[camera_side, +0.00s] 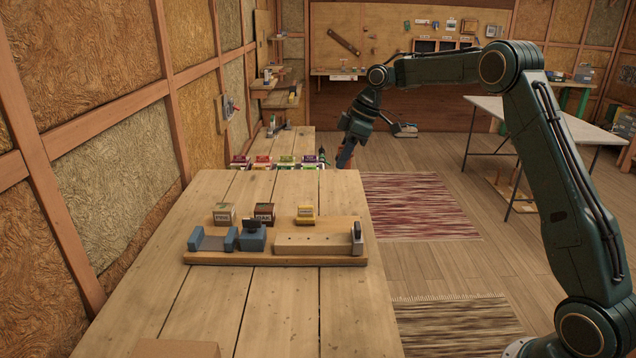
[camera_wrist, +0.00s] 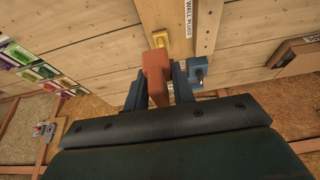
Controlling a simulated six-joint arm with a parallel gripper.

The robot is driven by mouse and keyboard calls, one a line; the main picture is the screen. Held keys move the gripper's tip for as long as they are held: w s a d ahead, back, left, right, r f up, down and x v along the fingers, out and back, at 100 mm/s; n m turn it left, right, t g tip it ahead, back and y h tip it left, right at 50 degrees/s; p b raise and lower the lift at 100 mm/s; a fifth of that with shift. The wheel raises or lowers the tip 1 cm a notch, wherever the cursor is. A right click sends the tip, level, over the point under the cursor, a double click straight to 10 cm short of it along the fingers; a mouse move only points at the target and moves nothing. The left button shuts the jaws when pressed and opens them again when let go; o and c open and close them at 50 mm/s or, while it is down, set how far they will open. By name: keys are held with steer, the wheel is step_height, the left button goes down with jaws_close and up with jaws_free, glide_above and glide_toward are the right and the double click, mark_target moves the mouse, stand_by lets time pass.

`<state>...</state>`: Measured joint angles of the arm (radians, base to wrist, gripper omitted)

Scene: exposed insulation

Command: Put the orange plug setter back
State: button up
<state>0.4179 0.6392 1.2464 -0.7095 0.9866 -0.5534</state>
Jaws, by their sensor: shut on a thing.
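My gripper (camera_side: 343,158) is at the far end of the workbench, near its far right corner in the side view. In the wrist view its two dark fingers (camera_wrist: 158,88) are shut on the orange plug setter (camera_wrist: 156,72), a block-like orange body between them. The setter's lower end is hard to make out. A wooden board (camera_side: 230,261) lies on the bench, apart from the gripper. It carries a pale block with small holes (camera_side: 312,244) and blue fixtures (camera_side: 252,238).
Small boxes stand behind the board: a beige one (camera_side: 224,214), a dark red one (camera_side: 264,213) and a yellow one (camera_side: 305,214). A row of coloured boxes (camera_side: 286,162) lines the far end. The bench's near half is mostly clear, with a cardboard box (camera_side: 175,349) at the front.

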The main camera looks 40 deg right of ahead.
mark_target(335, 222)
step_height(335, 222, down, 16)
steer(key=shift+f, duration=0.1)
stand_by(0.8)
steer(key=shift+f, duration=0.1)
steer(key=o, duration=0.9)
steer(key=v, duration=1.2)
